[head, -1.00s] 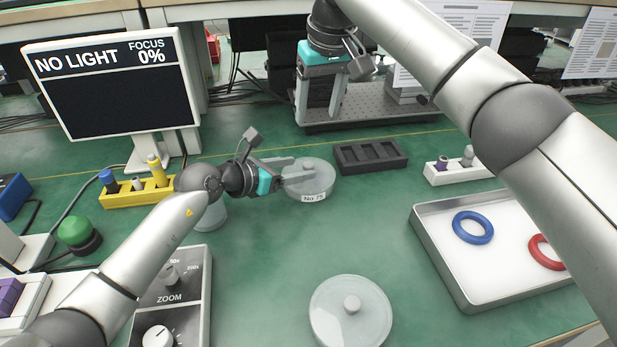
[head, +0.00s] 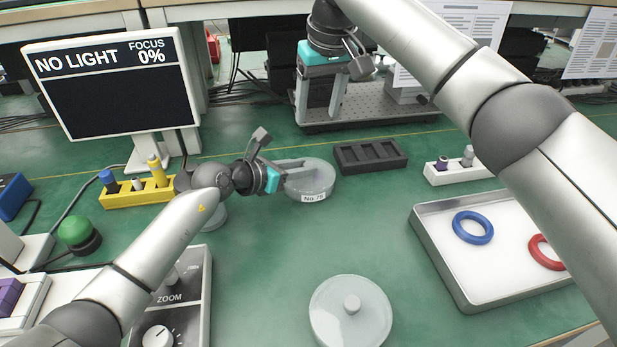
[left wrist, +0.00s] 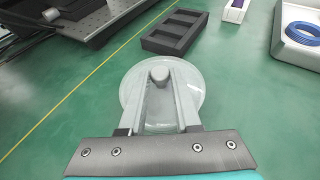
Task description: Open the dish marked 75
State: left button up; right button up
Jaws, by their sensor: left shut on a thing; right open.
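The round glass dish marked "No.75" (head: 312,186) stands on the green bench in the middle of the head view. Its lid has a knob (left wrist: 160,74), seen in the left wrist view between the fingertips. My left gripper (head: 302,164) reaches over the lid from the left and is shut on the knob. It also shows in the left wrist view (left wrist: 160,80), with both fingers against the knob. The lid appears to sit on the dish. My right gripper (head: 335,98) is open and empty at the back, in front of the perforated metal plate.
A second lidded dish (head: 350,312) stands at the front. A dark slotted block (head: 370,155) is just right of the marked dish. A tray (head: 440,245) with blue and red rings is at the right. A zoom control box (head: 190,300) is below my left arm.

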pick_arm(q)
grip_shut()
dwell(0.8)
